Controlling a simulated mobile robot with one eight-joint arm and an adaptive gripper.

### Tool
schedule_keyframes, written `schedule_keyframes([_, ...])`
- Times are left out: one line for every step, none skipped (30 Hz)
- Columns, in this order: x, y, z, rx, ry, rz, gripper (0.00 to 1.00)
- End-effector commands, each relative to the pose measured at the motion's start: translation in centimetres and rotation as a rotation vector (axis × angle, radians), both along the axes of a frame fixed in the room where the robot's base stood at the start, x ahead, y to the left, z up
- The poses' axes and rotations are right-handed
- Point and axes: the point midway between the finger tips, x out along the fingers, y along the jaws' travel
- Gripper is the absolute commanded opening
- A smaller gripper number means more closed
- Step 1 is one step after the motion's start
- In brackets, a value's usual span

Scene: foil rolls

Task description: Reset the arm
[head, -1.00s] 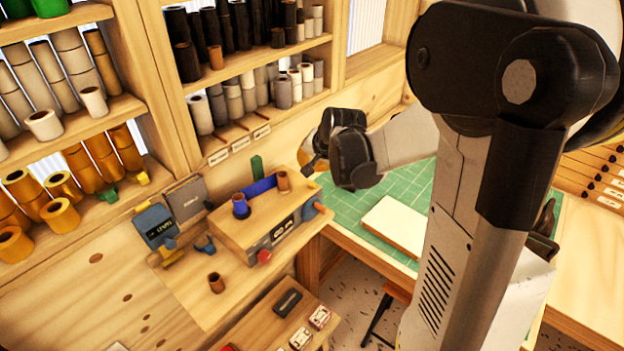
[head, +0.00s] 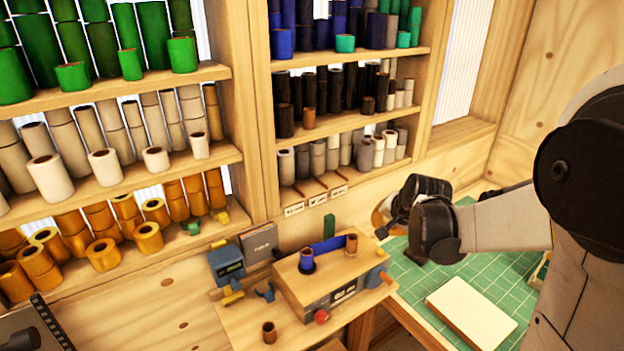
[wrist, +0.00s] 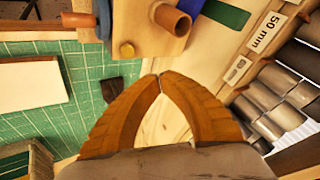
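My gripper (wrist: 158,80) shows in the wrist view as two orange-brown fingers. Their tips meet, with nothing seen between them. In the head view my gripper (head: 382,218) is at the end of my dark wrist, beside the wooden machine box and near the left edge of the green mat. Most of its fingers are hidden there behind the wrist. My arm reaches in from the right edge of the head view.
The wooden machine box (head: 338,276) carries a blue roll (head: 307,261) and a brown roll (head: 351,243). A pale board (head: 471,313) lies on the green mat (head: 420,280). Shelves of rolls (head: 155,165) fill the left. A small brown roll (head: 269,332) stands in front.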

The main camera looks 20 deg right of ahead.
Motion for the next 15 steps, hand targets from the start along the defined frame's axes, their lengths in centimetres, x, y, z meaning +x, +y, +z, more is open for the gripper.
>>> schedule_keyframes([-0.1,0.1,0.0,-0.002,0.0,0.002,0.0])
schedule_keyframes([-0.2,0.3,0.0,-0.004,0.001,0.007,0.0])
schedule_keyframes([-0.4,0.7,-0.1,-0.01,0.002,0.017,0.0])
schedule_keyframes([-0.8,1.1,-0.2,-0.018,0.004,0.03,0.0])
schedule_keyframes([-1.2,1.7,-0.2,-0.029,0.006,0.047,0.0])
schedule_keyframes([-1.9,2.7,-0.4,-0.045,0.009,0.076,0.0])
schedule_keyframes([-2.6,3.5,-0.5,-0.062,0.012,0.102,0.0])
schedule_keyframes([-3.4,4.5,-0.7,-0.08,0.015,0.131,0.0])
schedule_keyframes([-4.7,5.8,-1.0,-0.107,0.021,0.175,0.0])
schedule_keyframes([-5.7,6.8,-1.2,-0.129,0.023,0.211,0.0])
schedule_keyframes([-6.8,7.8,-1.6,-0.151,0.027,0.246,0.0])
schedule_keyframes([-8.3,9.1,-2.0,-0.182,0.032,0.294,0.0])
schedule_keyframes([-9.5,10.0,-2.5,-0.205,0.034,0.331,0.0])
schedule_keyframes([-10.6,10.8,-2.9,-0.228,0.036,0.366,0.0])
schedule_keyframes([-12.2,11.9,-3.7,-0.259,0.04,0.414,0.0])
